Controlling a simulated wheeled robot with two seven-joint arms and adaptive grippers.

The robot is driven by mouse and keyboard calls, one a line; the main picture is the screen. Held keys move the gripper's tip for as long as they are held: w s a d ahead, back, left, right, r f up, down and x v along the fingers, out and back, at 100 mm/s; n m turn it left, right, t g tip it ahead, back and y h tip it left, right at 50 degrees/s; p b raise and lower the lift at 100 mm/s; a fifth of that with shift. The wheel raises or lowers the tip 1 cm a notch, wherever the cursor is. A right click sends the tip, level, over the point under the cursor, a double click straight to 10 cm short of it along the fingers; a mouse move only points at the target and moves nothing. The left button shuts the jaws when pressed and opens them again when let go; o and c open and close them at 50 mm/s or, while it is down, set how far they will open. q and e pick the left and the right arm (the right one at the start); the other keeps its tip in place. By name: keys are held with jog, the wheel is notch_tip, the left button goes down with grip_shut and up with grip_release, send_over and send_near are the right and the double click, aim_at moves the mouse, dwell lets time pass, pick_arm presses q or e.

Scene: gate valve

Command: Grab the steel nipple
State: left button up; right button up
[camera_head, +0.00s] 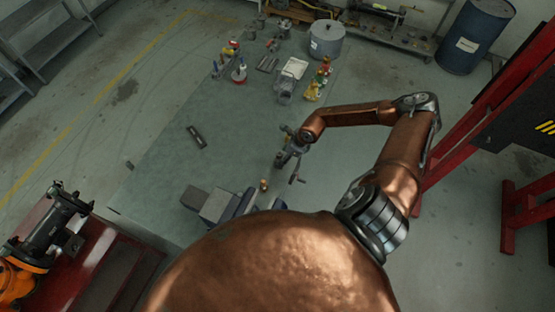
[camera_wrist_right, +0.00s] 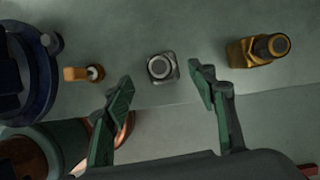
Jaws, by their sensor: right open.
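In the right wrist view a small grey metal piece with a round opening, which looks like the steel nipple (camera_wrist_right: 162,68), stands on the table between and just beyond my fingertips. My right gripper (camera_wrist_right: 160,85) is open, with one green finger to either side and nothing between its pads. The fingers appear apart from the piece; the height gap cannot be told. In the head view my right gripper (camera_head: 289,158) is over the near right part of the table, and I cannot make out the nipple there. My left gripper is not in view.
A brass fitting (camera_wrist_right: 258,50) lies right of the nipple and a smaller brass piece (camera_wrist_right: 85,73) left of it. A vise (camera_head: 222,204) sits at the table's near edge. A dark tool (camera_head: 196,137) lies mid-table (camera_head: 165,165). Bottles and a grey pot (camera_head: 326,39) stand farther back.

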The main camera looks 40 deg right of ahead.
aim_at(279, 159)
jog(key=shift+w+f, duration=0.1)
jog(key=shift+f, duration=0.3)
jog(key=p+x, duration=0.1)
jog(key=x, duration=0.3)
jog(key=shift+w+d+f, duration=0.1)
jog(key=shift+w+f, duration=0.15)
jog(key=shift+f, duration=0.15)
jog(key=c, duration=1.3)
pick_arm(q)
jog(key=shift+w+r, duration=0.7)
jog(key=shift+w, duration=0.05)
pick_arm(e)
grip_shut()
jog(key=shift+r, duration=0.1)
